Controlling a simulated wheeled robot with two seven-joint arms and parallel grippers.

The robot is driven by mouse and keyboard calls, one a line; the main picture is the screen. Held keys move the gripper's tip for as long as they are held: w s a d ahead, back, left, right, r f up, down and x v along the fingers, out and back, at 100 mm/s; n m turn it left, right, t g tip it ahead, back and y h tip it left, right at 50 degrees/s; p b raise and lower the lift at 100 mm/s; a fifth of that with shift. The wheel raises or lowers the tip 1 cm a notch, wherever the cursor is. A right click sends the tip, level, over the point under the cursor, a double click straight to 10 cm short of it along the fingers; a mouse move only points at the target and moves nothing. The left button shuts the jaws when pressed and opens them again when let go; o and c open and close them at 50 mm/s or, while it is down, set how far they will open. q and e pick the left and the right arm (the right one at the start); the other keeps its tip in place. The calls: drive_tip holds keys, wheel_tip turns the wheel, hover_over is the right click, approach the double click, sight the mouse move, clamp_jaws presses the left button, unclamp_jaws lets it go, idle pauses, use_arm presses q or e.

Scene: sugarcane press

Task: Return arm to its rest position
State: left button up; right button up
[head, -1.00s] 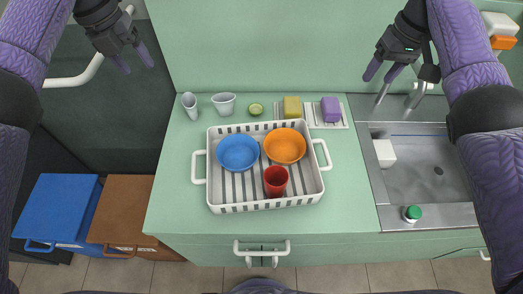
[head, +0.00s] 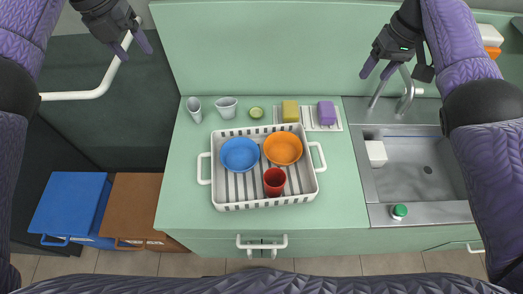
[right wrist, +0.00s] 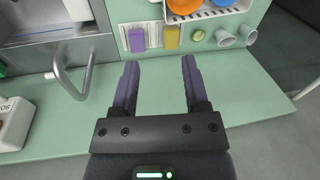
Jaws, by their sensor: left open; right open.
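My left gripper (head: 132,44) is open and empty, high at the upper left in the head view, in front of the dark area with a white handle. My right gripper (head: 376,71) is open and empty at the upper right, left of the tap. In the right wrist view its two purple fingers (right wrist: 158,85) stand apart with only the green counter between them. Both arms are raised, clear of the items on the counter.
A white rack (head: 207,179) on the green counter (head: 180,215) holds a blue bowl (head: 239,154), an orange bowl (head: 283,148) and a red cup (head: 274,180). Sponges, cups and a sliced item stand behind. A sink (head: 415,175) with a tap (head: 407,90) is at right; blue and brown boxes are at lower left.

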use_arm(q)
drive_tip(key=shift+r, duration=0.3)
use_arm(e)
drive_tip(key=shift+r, duration=0.2)
